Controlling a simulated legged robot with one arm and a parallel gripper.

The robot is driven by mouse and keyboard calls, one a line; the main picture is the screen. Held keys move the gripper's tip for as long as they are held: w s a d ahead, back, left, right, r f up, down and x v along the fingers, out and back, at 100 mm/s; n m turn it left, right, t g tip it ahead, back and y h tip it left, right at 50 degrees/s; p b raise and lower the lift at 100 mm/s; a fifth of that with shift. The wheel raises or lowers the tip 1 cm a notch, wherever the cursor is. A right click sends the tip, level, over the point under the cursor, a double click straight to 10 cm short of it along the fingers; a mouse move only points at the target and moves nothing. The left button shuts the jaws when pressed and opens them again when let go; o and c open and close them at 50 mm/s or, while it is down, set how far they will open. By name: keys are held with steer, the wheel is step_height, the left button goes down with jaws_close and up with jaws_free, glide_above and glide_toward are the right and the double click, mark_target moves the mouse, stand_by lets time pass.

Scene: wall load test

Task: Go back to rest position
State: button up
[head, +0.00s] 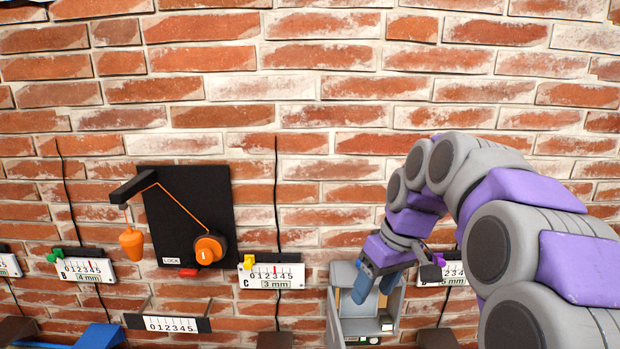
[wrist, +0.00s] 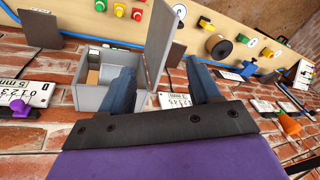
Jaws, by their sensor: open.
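My gripper (head: 375,286) hangs low on the brick wall at the right of the head view, at the end of my grey and purple arm. Its two blue fingers are apart, with nothing between them in the wrist view (wrist: 163,88). The fingers overlap the grey box (head: 338,318) in the head view and hide part of its inside. The box also shows in the wrist view (wrist: 88,97), with its door (wrist: 160,38) swung open beside the fingers. I cannot tell whether the fingers touch the box.
A black panel (head: 180,195) carries an orange knob (head: 210,249), a cord and an orange hanging weight (head: 131,242). A 3 mm gauge (head: 272,276) and a 4 mm gauge (head: 86,270) are on the wall. A wooden board (wrist: 75,22) with coloured buttons shows in the wrist view. The upper wall is clear.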

steer(key=s+f+m+g+h+b, duration=0.1)
steer(key=s+f+m+b, duration=0.1)
steer(key=s+f, duration=0.5)
steer(key=s+d+f+m+h+b, duration=0.1)
steer(key=s+f, duration=0.6)
steer(key=s, duration=0.7)
steer(key=s+f+m+g+b, duration=0.1)
steer(key=s+f+m+b, duration=0.2)
steer(key=s+f, duration=0.4)
steer(key=s, duration=0.4)
steer(key=shift+d+f+g+h, duration=0.3)
steer(key=shift+d+f+h, duration=0.05)
steer(key=shift+d+h, duration=0.05)
